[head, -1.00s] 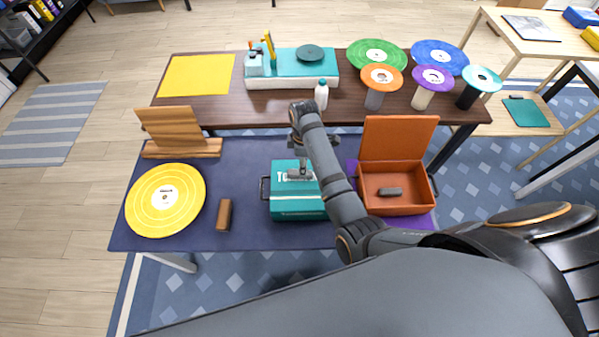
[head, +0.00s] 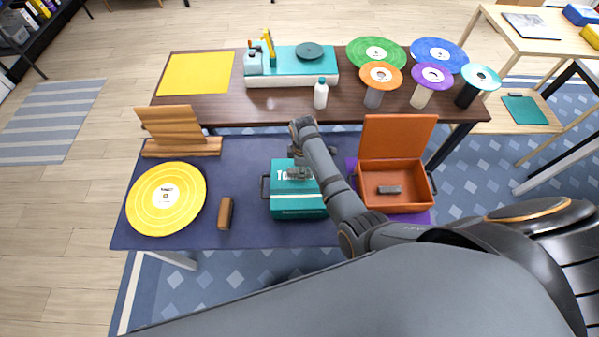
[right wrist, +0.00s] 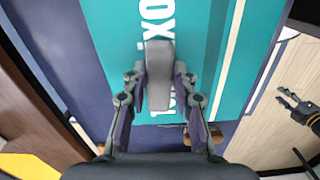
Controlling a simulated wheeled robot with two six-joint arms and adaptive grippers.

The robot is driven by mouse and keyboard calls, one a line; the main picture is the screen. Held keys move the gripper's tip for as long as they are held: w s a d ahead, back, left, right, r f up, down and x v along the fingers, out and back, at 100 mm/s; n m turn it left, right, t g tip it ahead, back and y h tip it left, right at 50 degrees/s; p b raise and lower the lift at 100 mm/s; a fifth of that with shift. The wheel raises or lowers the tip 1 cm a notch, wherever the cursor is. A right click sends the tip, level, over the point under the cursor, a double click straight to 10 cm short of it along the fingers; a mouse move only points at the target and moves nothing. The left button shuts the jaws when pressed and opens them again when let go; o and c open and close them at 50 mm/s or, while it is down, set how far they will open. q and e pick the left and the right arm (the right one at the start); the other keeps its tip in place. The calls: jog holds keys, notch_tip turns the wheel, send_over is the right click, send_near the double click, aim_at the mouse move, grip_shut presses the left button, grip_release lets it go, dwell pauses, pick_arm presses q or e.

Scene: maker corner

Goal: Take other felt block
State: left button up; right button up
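A grey felt block (head: 299,173) lies at the teal toolbox (head: 298,210) lid, under my right gripper (head: 304,160). In the right wrist view the grey block (right wrist: 159,75) lies between the two fingers of my right gripper (right wrist: 160,82), close to both. I cannot tell whether they press on it. Another grey block (head: 390,190) lies inside the open orange case (head: 400,207). My left gripper (right wrist: 298,108) shows at the right edge of the right wrist view, fingers apart and empty. It is not in the head view.
A brown block (head: 225,213) and a yellow record (head: 140,205) lie on the blue-topped table (head: 240,165), with a wooden stand (head: 172,127) behind. The dark rear table (head: 225,112) holds a turntable, a white bottle (head: 320,94) and several records. My right arm crosses between toolbox and orange case.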

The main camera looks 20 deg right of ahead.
jog(key=shift+c, duration=1.1)
pick_arm(q)
jog(key=shift+w, duration=0.35)
pick_arm(e)
jog(key=shift+r, duration=0.1)
